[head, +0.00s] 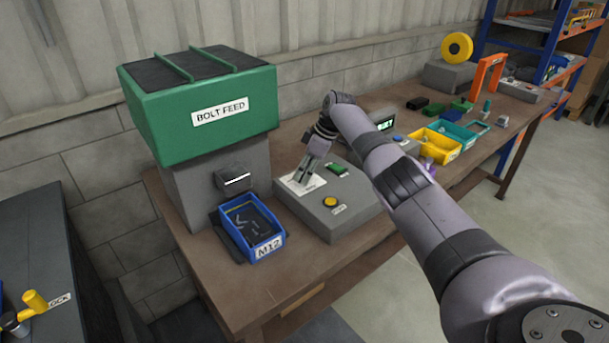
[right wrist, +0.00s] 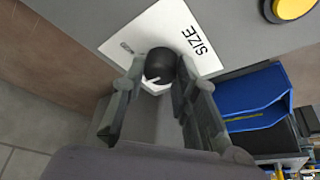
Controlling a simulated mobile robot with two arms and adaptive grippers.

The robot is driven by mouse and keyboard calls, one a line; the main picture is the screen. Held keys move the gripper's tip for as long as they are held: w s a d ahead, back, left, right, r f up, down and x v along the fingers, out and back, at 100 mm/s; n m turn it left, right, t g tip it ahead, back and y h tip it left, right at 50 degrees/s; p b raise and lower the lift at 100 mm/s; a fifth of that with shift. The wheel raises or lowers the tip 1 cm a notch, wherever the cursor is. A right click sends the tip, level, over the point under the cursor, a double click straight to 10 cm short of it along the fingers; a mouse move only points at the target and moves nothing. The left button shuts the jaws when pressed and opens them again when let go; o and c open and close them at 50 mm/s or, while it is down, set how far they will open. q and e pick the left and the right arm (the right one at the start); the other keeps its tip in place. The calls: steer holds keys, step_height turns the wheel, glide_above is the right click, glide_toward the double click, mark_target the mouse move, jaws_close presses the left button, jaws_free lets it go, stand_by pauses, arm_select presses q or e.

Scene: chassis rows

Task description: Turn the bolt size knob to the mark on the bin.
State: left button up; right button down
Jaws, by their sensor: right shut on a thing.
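The bolt size knob (right wrist: 160,62) is black and round with a white pointer line, on a white plate (right wrist: 125,42) lettered SIZE. My right gripper (right wrist: 160,75) is shut on the knob, one finger on each side. In the head view my right gripper (head: 306,182) reaches down to the plate on the grey control box (head: 335,225) and hides the knob. The blue bin (head: 266,249) with the label M12 stands left of the box; it also shows in the right wrist view (right wrist: 255,88). The plate's size marks are mostly hidden or too small to read. My left gripper is not in view.
The green BOLT FEED hopper (head: 212,132) stands behind the bin. A yellow button (head: 330,201) and a green piece (head: 337,169) are on the box, close to my gripper. Yellow (head: 436,148) and teal bins stand farther right on the workbench (head: 205,272).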

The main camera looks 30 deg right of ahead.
stand_by(0.3)
steer(key=c, duration=1.2)
jaws_free()
steer(key=shift+c, duration=0.2)
steer(key=shift+r, duration=0.1)
steer(key=v, duration=1.1)
steer(key=shift+r, duration=0.4)
steer(key=shift+d, duration=0.1)
